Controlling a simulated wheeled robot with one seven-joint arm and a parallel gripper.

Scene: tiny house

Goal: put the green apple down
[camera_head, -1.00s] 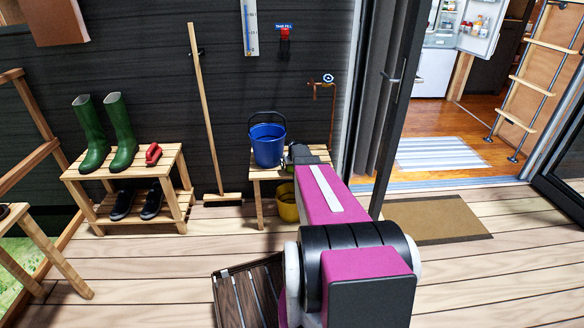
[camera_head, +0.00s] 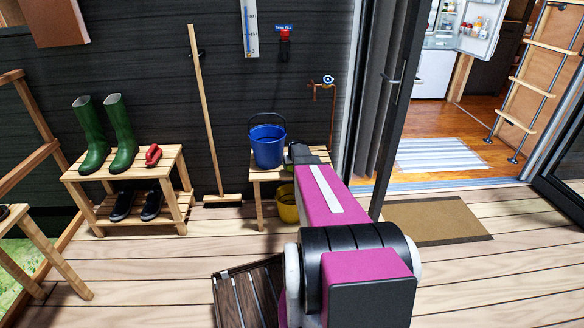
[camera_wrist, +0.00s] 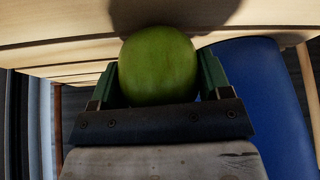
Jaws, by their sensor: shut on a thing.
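The green apple (camera_wrist: 158,66) sits between the two fingers of my gripper (camera_wrist: 158,84) in the wrist view. My gripper is shut on it. Pale wooden slats of the small bench (camera_wrist: 60,30) show just beyond the apple, with a dark shadow on them. I cannot tell whether the apple touches the wood.
A blue bucket (camera_head: 268,146) stands on the bench close to my gripper, and it also shows in the wrist view (camera_wrist: 262,100). A yellow bucket (camera_head: 287,204) is below. A broom (camera_head: 207,120) and a boot rack (camera_head: 125,172) stand left. The glass door (camera_head: 398,85) is right.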

